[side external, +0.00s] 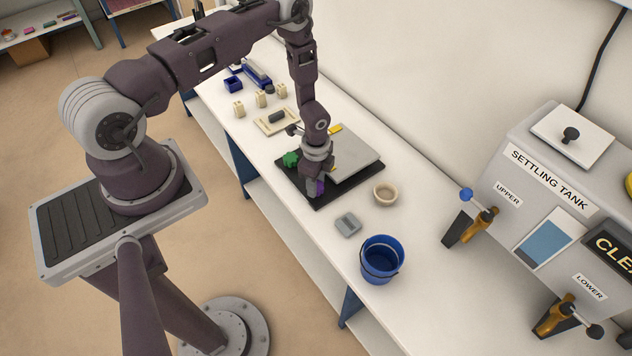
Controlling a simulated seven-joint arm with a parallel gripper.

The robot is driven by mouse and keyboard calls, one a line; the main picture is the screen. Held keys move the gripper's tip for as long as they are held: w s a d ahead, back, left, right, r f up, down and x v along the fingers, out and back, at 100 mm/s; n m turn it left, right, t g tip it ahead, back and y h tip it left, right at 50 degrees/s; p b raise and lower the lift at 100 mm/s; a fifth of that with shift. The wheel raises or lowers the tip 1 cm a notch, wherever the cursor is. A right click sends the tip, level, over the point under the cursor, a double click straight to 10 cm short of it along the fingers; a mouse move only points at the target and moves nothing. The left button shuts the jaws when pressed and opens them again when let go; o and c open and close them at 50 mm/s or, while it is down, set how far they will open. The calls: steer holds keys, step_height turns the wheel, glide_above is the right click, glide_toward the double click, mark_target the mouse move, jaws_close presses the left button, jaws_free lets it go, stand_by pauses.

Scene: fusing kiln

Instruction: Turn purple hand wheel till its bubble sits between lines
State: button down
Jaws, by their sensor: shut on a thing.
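The purple hand wheel (319,187) shows partly below my gripper, at the near corner of a black base. My gripper (314,188) points down and is shut on the purple wheel, hiding much of it. A green hand wheel (290,159) sits at the left side of the same black base (328,196). A grey plate (356,156) lies on top of the base. A yellow piece (335,129) shows at the plate's far edge, and another bit of yellow shows beside my gripper. The bubble and its lines cannot be made out in this view.
A beige ring bowl (385,194), a small grey block (348,225) and a blue bucket (381,262) stand to the right of the base. Several cream blocks and blue items lie behind. The settling tank (545,165) with valves stands at far right.

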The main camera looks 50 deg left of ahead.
steer(key=shift+n, duration=0.3)
steer(key=n, duration=1.3)
stand_by(0.6)
steer(key=c, duration=0.9)
jaws_free()
step_height(320, 180, up, 7)
steer(key=shift+r, duration=0.1)
